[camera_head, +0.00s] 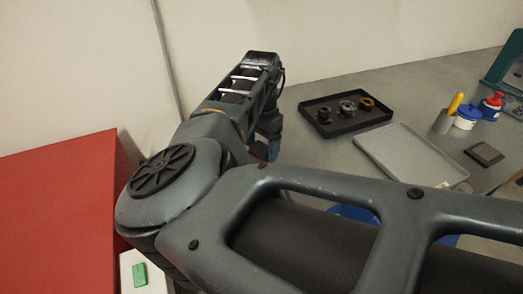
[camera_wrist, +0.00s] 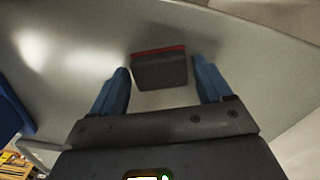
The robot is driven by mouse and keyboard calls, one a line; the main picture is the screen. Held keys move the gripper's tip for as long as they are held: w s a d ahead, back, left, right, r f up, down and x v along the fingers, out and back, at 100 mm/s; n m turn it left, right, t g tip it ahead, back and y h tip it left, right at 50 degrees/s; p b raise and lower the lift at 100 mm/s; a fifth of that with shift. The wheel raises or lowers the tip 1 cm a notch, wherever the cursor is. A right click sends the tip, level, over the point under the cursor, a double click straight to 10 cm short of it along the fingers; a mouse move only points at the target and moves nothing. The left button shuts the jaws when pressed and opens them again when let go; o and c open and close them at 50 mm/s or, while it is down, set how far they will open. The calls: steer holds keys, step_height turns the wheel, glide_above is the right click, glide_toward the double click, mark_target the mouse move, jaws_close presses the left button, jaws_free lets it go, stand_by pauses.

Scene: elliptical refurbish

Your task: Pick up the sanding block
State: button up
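The sanding block, a dark grey block with a red strip along its far edge (camera_wrist: 160,72), lies on the grey tabletop in the wrist view. My gripper (camera_wrist: 163,82) is open, with its blue fingers on the left and right of the block. A gap shows at the right finger; the left finger is very close to the block's side, and I cannot tell if it touches. In the head view my gripper (camera_head: 268,148) is low at the table's left end, largely hidden by my arm. A small reddish patch beside its fingers may be the block.
A wall is behind. A red surface (camera_head: 60,215) is at left.

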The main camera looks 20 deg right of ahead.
mark_target(262, 147)
steer(key=c, duration=0.9)
steer(key=shift+r, duration=0.1)
steer(key=shift+r, duration=0.5)
step_height(262, 147, up, 3)
steer(key=shift+f+b, duration=0.15)
steer(key=shift+b, duration=0.35)
steer(key=s+d+r+b, duration=0.1)
steer(key=s+d+r, duration=0.5)
steer(key=d, duration=0.4)
steer(key=shift+r, duration=0.6)
